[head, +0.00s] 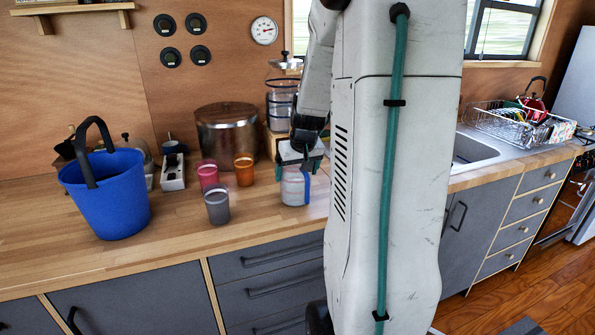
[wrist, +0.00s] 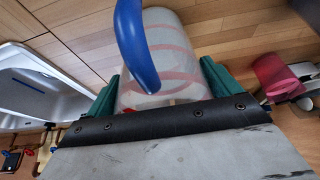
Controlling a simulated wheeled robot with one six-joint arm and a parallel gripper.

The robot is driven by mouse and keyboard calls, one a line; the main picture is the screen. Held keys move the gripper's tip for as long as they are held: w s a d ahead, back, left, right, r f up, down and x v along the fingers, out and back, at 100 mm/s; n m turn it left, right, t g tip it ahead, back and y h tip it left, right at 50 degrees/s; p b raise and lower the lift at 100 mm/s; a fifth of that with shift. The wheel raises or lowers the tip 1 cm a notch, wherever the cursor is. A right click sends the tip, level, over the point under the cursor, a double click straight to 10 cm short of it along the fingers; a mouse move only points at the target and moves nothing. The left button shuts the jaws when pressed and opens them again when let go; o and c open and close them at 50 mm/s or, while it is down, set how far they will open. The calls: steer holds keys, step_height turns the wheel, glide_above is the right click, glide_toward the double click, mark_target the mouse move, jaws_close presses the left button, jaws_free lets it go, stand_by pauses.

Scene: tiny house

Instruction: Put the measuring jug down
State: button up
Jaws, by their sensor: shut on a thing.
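The measuring jug (head: 293,187) is a clear, whitish cup with red markings and a blue handle.
On the wooden counter (head: 150,222) stand a grey cup (head: 217,207), a pink cup (head: 207,176), an orange cup (head: 244,170), a large metal pot (head: 227,132) and a blue bucket (head: 110,195). The sink (head: 470,152) and a dish rack (head: 510,122) are to the right.

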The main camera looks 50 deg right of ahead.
steer(key=shift+f, duration=0.1)
steer(key=o, duration=1.4)
steer(key=shift+c, duration=0.2)
steer(key=v, duration=1.2)
steer(key=s+a+n+y, duration=0.1)
steer(key=s+a+n, duration=0.1)
steer(key=a, duration=0.8)
steer(key=s+a+n+y, duration=0.1)
steer(key=s+a+n, duration=0.1)
steer(key=a, duration=0.9)
steer(key=s+a+f+n+g, duration=0.1)
steer(key=s+a+n+g, duration=0.1)
steer(key=s+a, duration=0.8)
steer(key=shift+s+f+g, duration=0.3)
steer(key=shift+s+f, duration=0.1)
